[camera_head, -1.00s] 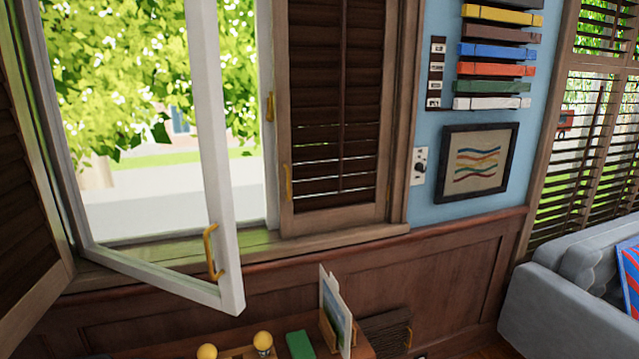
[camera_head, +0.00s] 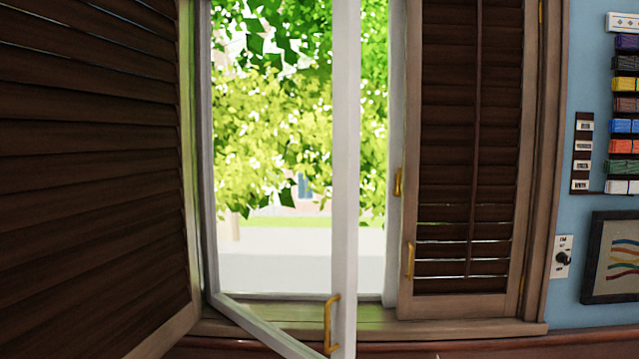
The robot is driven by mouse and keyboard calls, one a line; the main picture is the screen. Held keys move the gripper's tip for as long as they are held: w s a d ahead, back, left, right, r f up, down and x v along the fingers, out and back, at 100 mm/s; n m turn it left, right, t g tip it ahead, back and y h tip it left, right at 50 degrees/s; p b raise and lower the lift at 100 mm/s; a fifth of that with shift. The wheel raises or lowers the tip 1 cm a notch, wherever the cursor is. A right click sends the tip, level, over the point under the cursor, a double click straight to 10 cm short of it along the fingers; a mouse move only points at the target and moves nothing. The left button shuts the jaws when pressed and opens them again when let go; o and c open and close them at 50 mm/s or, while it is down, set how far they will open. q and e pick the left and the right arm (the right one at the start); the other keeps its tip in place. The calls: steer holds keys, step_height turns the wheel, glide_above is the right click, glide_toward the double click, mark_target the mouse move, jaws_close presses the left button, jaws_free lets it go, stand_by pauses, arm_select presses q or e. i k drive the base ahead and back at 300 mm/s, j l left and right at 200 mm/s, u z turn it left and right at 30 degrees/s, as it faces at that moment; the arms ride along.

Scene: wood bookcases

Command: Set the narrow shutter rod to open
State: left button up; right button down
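The narrow shutter rod (camera_head: 475,140) is a thin dark vertical bar on the front of the right shutter (camera_head: 441,120). That shutter's dark slats look mostly closed, with thin lines of light between the lower ones. A brass handle (camera_head: 409,260) sits on its left stile. The left shutter (camera_head: 85,170) is swung into the room and fills the left side of the view; no rod shows on its visible face. Neither of my grippers is in view.
A white-framed window sash (camera_head: 344,150) stands open into the room, with a brass handle (camera_head: 330,324) at its lower corner. The wooden sill (camera_head: 380,325) runs below. On the blue wall at right are a dial switch (camera_head: 563,257), a framed picture (camera_head: 612,258) and coloured bundles (camera_head: 623,126).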

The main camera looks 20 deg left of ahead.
mark_target(478, 19)
steer(key=i+l, duration=0.15)
steer(key=i, duration=0.3)
steer(key=i+l, duration=0.2)
steer(key=i, duration=0.2)
steer(key=i+l+u, duration=0.1)
steer(key=i, duration=0.35)
steer(key=i+l, duration=0.25)
steer(key=i, duration=0.2)
steer(key=k+l, duration=0.15)
steer(key=l+u, duration=0.05)
steer(key=l, duration=0.05)
